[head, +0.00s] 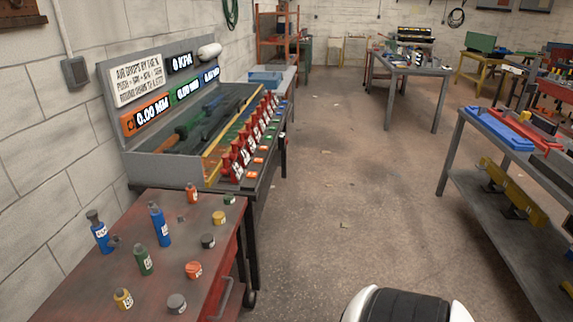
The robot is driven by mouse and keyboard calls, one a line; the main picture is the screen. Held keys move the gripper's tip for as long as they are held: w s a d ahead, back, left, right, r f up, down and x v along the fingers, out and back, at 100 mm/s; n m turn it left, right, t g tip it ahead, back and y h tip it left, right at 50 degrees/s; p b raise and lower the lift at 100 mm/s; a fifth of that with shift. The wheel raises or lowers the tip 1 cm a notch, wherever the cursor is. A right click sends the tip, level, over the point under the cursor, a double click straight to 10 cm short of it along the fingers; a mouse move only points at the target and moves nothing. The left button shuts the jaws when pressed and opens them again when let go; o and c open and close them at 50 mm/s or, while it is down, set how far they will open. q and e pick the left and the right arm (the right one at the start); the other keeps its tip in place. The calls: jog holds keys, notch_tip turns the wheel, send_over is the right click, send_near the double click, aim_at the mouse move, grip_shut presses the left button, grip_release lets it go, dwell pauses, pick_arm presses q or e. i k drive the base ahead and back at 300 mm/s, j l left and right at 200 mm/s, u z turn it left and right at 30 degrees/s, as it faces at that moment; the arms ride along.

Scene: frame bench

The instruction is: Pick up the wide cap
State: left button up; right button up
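Several small short round pieces stand on the reddish table (75,265) at the lower left. A grey one (177,303) and an orange one (193,270) look the widest; I cannot tell for sure which is the wide cap. Smaller ones are a dark one (208,241), a yellow one (218,217), a green one (229,200), a red one (192,195) and another yellow one (123,299). Taller blue (160,226), blue (100,235) and green (144,260) pieces stand upright among them. Neither of my grippers is in view.
A grey bench (165,172) with display panels and a row of red fixtures (250,140) stands behind the table. A grey workbench (520,150) with blue and red trays is at right. The concrete floor (350,180) between them is open.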

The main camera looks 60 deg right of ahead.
aim_at(218, 217)
jog(key=z, duration=1.4)
jog(key=u, duration=0.9)
jog(key=j+u, duration=0.1)
jog(key=u, duration=0.8)
jog(key=j+u, duration=0.1)
jog(key=u, duration=0.8)
jog(key=z, duration=2.75)
jog(key=i+l, duration=0.25)
